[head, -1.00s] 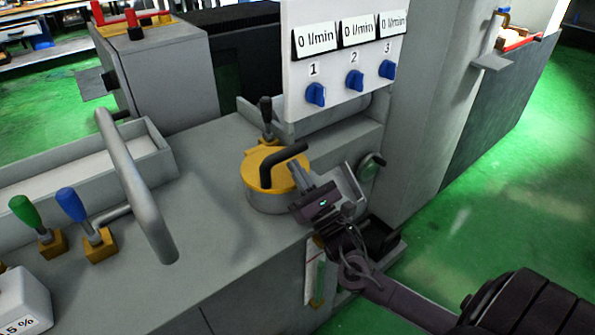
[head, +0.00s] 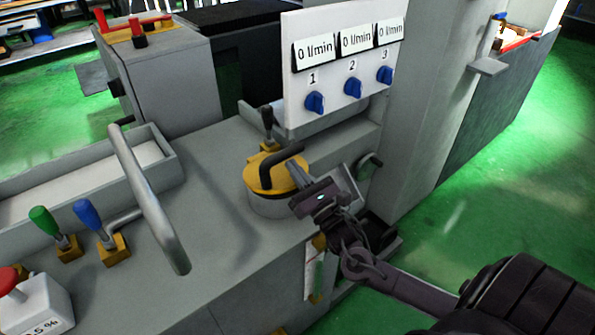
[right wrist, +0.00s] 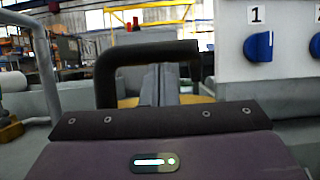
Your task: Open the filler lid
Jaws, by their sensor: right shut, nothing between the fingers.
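The filler lid (head: 264,177) is a round yellow cap with a black bent handle (head: 281,156) on top, seated on a grey cylindrical neck on the machine top. My right gripper (head: 296,172) is shut and empty, its fingertips at the right side of the lid, close to the handle. In the right wrist view the shut fingers (right wrist: 160,85) point forward beneath the bar of the black handle (right wrist: 140,52), with the yellow lid (right wrist: 128,101) partly showing behind. Whether the fingers touch the handle or lid cannot be told. My left gripper is not in view.
A white panel with blue knobs (head: 314,102) stands behind the lid. A black-knobbed lever (head: 267,118) is just behind it. A grey bar handle (head: 150,200) and green (head: 45,220) and blue (head: 88,213) levers stand to the left. Machine top between is clear.

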